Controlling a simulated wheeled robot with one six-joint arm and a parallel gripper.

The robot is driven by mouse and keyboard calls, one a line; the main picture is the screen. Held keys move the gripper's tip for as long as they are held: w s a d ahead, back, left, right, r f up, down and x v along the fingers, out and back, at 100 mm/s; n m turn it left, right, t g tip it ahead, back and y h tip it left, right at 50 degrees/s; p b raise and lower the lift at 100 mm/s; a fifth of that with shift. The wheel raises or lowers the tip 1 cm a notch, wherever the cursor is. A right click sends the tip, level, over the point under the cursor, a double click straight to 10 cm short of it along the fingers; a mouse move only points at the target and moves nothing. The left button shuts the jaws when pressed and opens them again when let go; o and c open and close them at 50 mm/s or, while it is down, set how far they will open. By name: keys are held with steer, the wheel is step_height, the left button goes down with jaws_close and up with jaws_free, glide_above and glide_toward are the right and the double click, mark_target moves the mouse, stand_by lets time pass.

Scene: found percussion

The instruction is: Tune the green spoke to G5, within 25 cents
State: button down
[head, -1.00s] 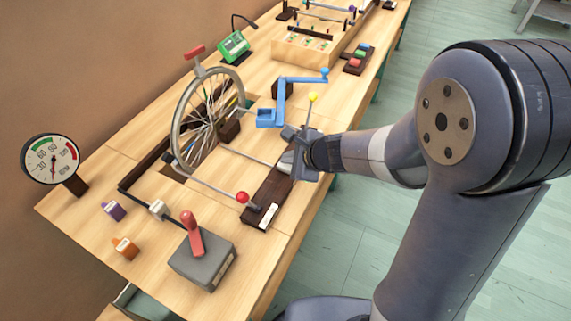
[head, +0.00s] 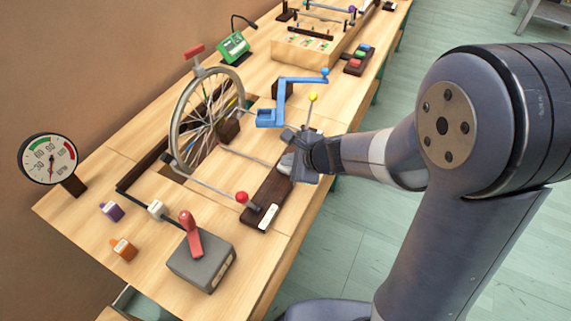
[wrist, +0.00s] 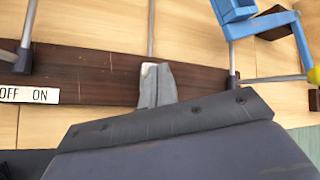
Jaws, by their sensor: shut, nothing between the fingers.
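The spoked wheel (head: 176,125) stands upright in a slot in the bench in the head view. Its spokes are thin, and I cannot pick out the green one for certain. A green device with a small screen (head: 234,46) stands behind the wheel. My gripper (head: 287,162) is shut and empty, low over the dark wooden strip at the bench's front side. In the wrist view its grey fingertips (wrist: 156,84) are over that strip (wrist: 90,72), between two metal rods. I cannot tell whether they touch the strip.
A red-knobbed lever (head: 242,198) and an OFF/ON label (wrist: 28,95) are left of my gripper. A yellow-knobbed lever (head: 313,98) and a blue crank (head: 281,100) are close on the other side. A grey box (head: 203,262) with a red handle and a dial (head: 48,159) stand left.

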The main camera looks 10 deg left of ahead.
mark_target(289, 168)
steer(key=shift+f, duration=0.15)
stand_by(0.4)
steer(key=shift+r+p, duration=0.7)
steer(key=shift+r, duration=0.3)
steer(key=shift+r, duration=0.1)
steer(key=shift+r+p, duration=2.2)
steer(key=shift+r, duration=0.2)
steer(key=shift+r, duration=0.1)
stand_by(0.5)
